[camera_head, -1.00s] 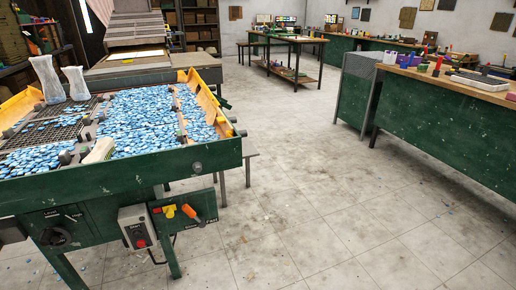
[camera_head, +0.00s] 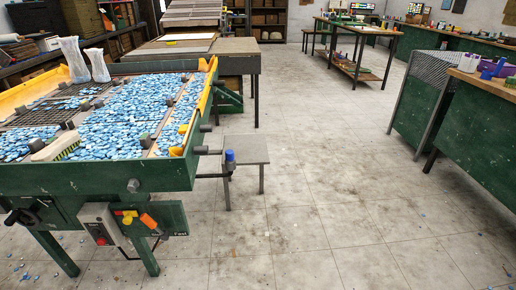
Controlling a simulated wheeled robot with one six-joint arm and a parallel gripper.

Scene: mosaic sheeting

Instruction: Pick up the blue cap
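A small upright piece with a blue top, which looks like the blue cap (camera_head: 230,155), shows at the front left edge of a low grey side table (camera_head: 252,152). The part below the blue top is dark and small; I cannot tell whether the cap is separate from it. My gripper is not in view.
A green workbench (camera_head: 480,135) stands right. The floor (camera_head: 310,190) between is mostly clear.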

